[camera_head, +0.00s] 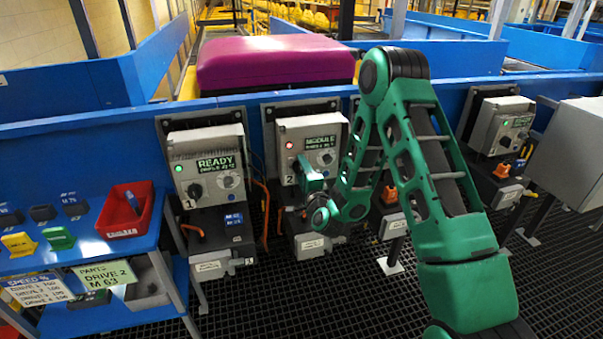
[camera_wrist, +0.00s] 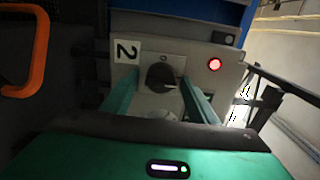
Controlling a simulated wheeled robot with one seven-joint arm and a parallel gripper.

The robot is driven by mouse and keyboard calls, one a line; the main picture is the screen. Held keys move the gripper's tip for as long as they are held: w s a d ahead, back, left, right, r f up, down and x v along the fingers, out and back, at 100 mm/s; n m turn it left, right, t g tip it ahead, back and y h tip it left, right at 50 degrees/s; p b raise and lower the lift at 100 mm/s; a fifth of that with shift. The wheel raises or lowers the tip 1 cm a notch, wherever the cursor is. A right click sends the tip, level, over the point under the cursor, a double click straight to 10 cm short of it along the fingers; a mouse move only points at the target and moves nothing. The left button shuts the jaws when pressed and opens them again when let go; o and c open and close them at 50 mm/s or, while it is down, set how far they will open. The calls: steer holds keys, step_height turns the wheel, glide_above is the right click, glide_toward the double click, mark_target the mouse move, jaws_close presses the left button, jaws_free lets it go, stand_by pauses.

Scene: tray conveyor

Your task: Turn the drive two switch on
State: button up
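The drive two box (camera_head: 335,130) is a grey cabinet with a lit red lamp (camera_head: 289,145) and a display whose top line seems to read MODULE. In the wrist view its black rotary switch (camera_wrist: 161,78) sits on a light plate, beside a turned "2" label (camera_wrist: 126,50) and the red lamp (camera_wrist: 215,64). My gripper (camera_wrist: 158,84) is open, with one teal finger on each side of the switch. I cannot tell whether the fingers touch it. In the head view my gripper (camera_head: 310,178) is at the box's lower left and hides the switch.
The drive one box (camera_head: 207,165) at left shows a green lamp and READY. Another drive box (camera_head: 503,125) stands at right. A shelf (camera_head: 110,262) with a red bin (camera_head: 128,212) is at left. An orange handle-like part (camera_wrist: 38,50) is in the wrist view's upper left.

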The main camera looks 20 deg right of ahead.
steer(key=shift+s, duration=0.15)
steer(key=shift+s+a, duration=0.1)
steer(key=shift+s, duration=0.15)
steer(key=s, duration=1)
